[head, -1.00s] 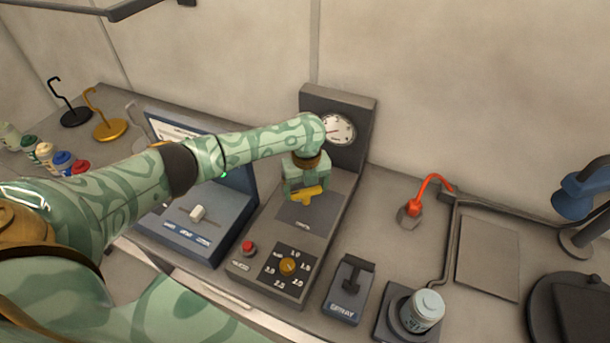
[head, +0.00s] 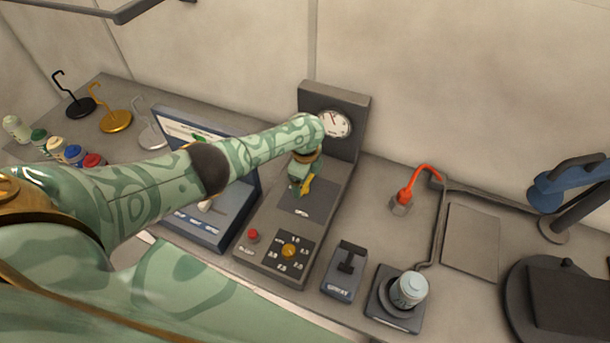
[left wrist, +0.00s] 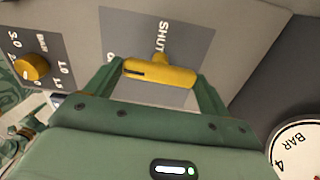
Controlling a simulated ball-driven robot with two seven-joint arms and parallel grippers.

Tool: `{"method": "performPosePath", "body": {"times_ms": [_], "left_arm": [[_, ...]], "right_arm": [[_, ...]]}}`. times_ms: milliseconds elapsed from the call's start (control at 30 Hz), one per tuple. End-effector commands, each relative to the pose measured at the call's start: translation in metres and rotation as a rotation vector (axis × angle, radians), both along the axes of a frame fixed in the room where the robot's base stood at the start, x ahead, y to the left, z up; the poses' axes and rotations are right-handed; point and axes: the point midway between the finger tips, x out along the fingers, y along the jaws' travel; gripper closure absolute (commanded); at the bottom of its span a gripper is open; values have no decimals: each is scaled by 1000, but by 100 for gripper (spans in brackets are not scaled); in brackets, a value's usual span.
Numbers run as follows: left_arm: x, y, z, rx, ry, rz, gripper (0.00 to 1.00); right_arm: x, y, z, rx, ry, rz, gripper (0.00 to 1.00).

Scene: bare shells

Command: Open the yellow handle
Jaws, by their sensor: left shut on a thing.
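The yellow handle (head: 307,184) is on a dark plate (head: 298,203) on the sloping grey console. My left gripper (head: 301,181) is shut on it, coming from above. In the left wrist view the yellow handle (left wrist: 160,73) lies between the two green fingers (left wrist: 160,76), one at each end. The word SHUT shows on the plate beside its stem; a second label is mostly hidden by a finger. In the head view the handle is angled, partly covered by the gripper. My right gripper is not in view.
A round gauge (head: 334,122) stands on the panel behind the handle. A red button (head: 253,236) and a yellow knob (head: 289,251) are on the console's front. A blue-grey box with a screen (head: 177,128) stands close on the left. A SPRAY lever unit (head: 345,270) is at the right.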

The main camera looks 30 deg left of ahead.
Motion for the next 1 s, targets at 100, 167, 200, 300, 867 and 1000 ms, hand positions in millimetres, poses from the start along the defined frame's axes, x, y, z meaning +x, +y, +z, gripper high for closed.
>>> {"method": "performPosePath", "body": {"times_ms": [100,167,200,300,867,1000], "left_arm": [[0,0,1,0,0,32,41],[0,1,1,1,0,45,41],[0,1,1,1,0,51,41],[0,1,0,2,0,59,41],[0,1,0,1,-1,62,0],[0,0,2,0,-1,61,0]], "right_arm": [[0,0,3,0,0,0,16],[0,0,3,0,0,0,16],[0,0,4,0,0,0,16],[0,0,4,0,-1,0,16],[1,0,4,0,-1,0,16],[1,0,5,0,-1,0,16]]}}
